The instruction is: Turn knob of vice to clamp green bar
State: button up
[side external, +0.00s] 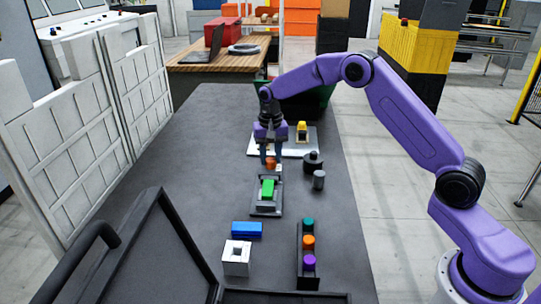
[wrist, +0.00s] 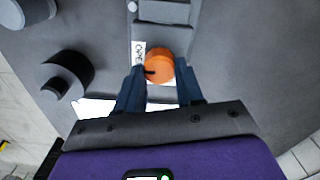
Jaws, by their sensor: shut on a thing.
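The vice (side external: 267,206) is a grey fixture on the dark table. The green bar (side external: 268,188) sits in it, seen in the side external view; I cannot tell how tightly the vice holds it. The orange knob (wrist: 159,66) is at the vice's far end, and it also shows in the side external view (side external: 271,163). My gripper (wrist: 161,78) points down with its two fingers on either side of the knob, shut on it. The wrist view shows a white label with dark letters beside the knob. The green bar does not show in the wrist view.
A blue block (side external: 246,229), a white block with a square hole (side external: 237,256) and a rack of coloured knobs (side external: 308,258) stand nearer. Dark cylinders (side external: 318,180) stand right of the vice. A light plate with a yellow piece (side external: 302,132) lies behind my gripper.

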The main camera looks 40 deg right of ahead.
jog(key=shift+n, duration=0.4)
jog(key=n, duration=0.3)
jog(key=shift+a+n, duration=0.1)
jog(key=shift+n, duration=0.3)
jog(key=n, duration=0.4)
jog(key=shift+n, duration=0.3)
jog(key=n, duration=0.4)
jog(key=shift+a, duration=0.1)
jog(key=shift+r+n, duration=0.1)
jog(key=shift+n, duration=2.1)
jog(key=o, duration=1.1)
jog(key=shift+c, duration=0.2)
